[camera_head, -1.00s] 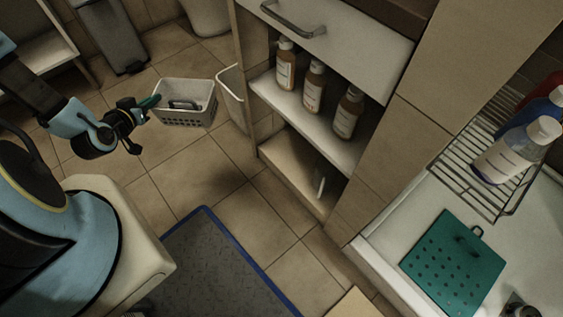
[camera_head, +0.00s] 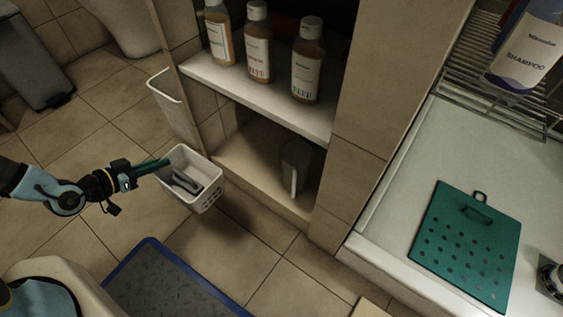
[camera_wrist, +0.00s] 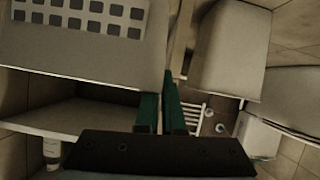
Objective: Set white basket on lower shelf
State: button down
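The white basket (camera_head: 207,196) hangs upright above the floor, in front of and just left of the cabinet's lower shelf (camera_head: 247,168). A dark grey item (camera_head: 187,180) lies inside it. My gripper (camera_head: 161,165) comes from the left and its green fingers are shut on the basket's near-left rim. In the wrist view the perforated basket (camera_wrist: 80,48) fills the upper left, and the green fingers (camera_wrist: 160,110) meet its edge.
Several amber bottles (camera_head: 257,45) stand on the upper shelf (camera_head: 215,72). A blue-edged mat (camera_head: 165,285) lies on the floor. A basin with a green perforated board (camera_head: 465,245) is at right.

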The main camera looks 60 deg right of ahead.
jog(key=shift+s+f, duration=0.15)
jog(key=shift+f, duration=0.15)
jog(key=shift+d, duration=0.35)
jog(key=s+d+b, duration=0.1)
jog(key=d+b, duration=0.5)
jog(key=d, duration=1.3)
notch_tip(320, 180, down, 7)
jog(key=b, duration=0.3)
jog(key=shift+r+b, duration=0.1)
jog(key=shift+b, duration=0.3)
jog(key=shift+d+f+b, duration=0.15)
jog(key=shift+f+b, duration=0.05)
jog(key=shift+b, duration=0.15)
jog(key=shift+r, duration=0.15)
